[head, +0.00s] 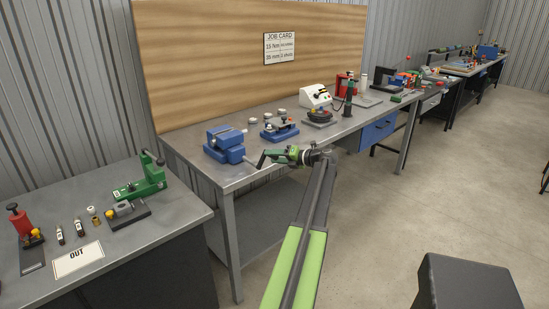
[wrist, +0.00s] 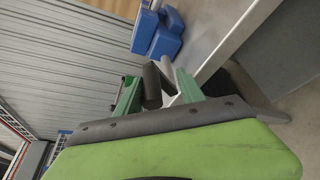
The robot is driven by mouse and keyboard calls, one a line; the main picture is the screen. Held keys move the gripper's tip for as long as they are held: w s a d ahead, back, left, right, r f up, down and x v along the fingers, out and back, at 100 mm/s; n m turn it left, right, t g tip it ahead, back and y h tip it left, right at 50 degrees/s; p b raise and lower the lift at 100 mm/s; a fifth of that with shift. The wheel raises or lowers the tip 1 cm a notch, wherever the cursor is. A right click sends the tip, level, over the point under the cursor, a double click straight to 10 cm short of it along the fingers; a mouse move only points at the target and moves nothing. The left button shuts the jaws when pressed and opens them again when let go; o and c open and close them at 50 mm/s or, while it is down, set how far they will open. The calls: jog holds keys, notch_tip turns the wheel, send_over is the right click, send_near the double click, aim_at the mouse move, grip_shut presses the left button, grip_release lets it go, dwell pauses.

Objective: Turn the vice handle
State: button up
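The blue vice (head: 224,146) stands at the left front end of the middle workbench, and it also shows at the top of the wrist view (wrist: 158,33). Its dark crank handle (head: 261,159) sticks out to the right, past the bench's front edge. My gripper (head: 272,155) is at the handle, its green fingers pointing left toward the vice. In the wrist view the black handle grip (wrist: 151,85) lies between the two green fingers, which stand apart with a gap showing beside the right one. Whether a finger touches the grip is hard to see.
A nearer bench at left holds a green press (head: 143,182) and an OUT card (head: 79,258).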

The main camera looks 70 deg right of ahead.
jog(key=p+v, duration=0.3)
jog(key=v, duration=1.4)
jog(key=shift+s+p, duration=0.25)
jog(key=shift+p, duration=0.15)
